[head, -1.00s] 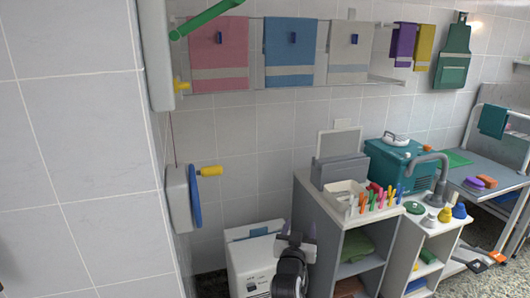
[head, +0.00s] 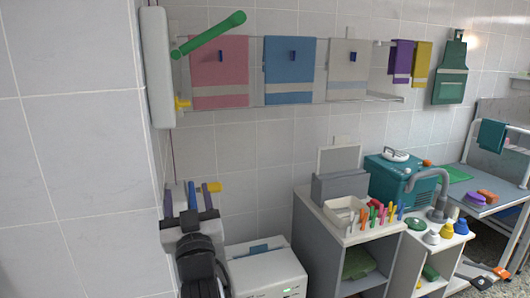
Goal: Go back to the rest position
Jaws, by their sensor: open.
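My gripper (head: 198,196) is at the lower left of the head view, with its fingers pointing up and apart. It appears empty. It overlaps the wall unit with the yellow knob (head: 212,187) and hides most of that unit. I cannot tell how far the fingers are from the wall unit or whether they touch it.
A pink towel (head: 219,75), a blue towel (head: 289,72) and a grey towel (head: 349,75) hang on the wall rail. A green lever (head: 210,34) juts from a white wall box (head: 157,65).

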